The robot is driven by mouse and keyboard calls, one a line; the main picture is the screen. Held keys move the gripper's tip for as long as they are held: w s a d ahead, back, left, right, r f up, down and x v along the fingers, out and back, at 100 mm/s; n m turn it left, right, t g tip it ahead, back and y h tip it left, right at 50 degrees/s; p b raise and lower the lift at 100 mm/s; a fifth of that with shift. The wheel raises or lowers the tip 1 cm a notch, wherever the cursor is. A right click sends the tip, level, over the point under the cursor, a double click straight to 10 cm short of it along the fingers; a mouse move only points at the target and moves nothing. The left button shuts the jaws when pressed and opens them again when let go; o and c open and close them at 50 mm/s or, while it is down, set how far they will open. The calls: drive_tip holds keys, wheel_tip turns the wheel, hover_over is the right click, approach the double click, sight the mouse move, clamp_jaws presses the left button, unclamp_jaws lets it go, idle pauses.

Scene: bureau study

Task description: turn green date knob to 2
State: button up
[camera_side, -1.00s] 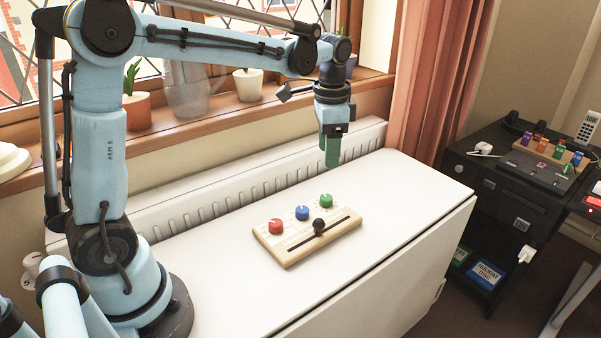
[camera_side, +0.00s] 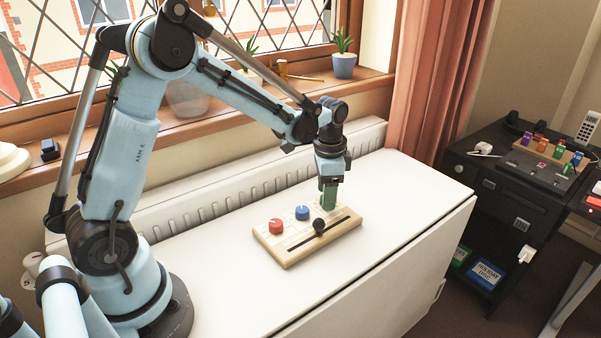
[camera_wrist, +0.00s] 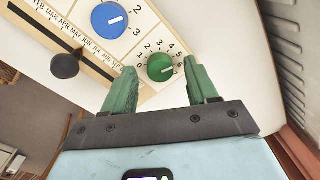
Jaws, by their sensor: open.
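The green date knob (camera_wrist: 160,67) shows in the wrist view with a white pointer line aimed right, close to the 6. My gripper (camera_side: 328,203) is lowered over the right end of the wooden panel (camera_side: 290,257) and hides the green knob in the side view. In the wrist view my gripper (camera_wrist: 159,68) is open, with one green finger on each side of the knob. I cannot tell whether either finger touches it.
A blue knob (camera_side: 302,213) and a red knob (camera_side: 276,226) sit left of my gripper on the panel. A black slider knob (camera_side: 319,225) stands close in front of it. The white tabletop (camera_side: 400,215) is clear around the panel. A ribbed radiator (camera_side: 215,205) runs behind.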

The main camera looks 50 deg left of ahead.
drive_tip(key=shift+f, duration=0.3)
drive_tip(key=shift+c, duration=0.4)
drive_tip(key=c, duration=1)
drive_tip(key=shift+n, duration=0.3)
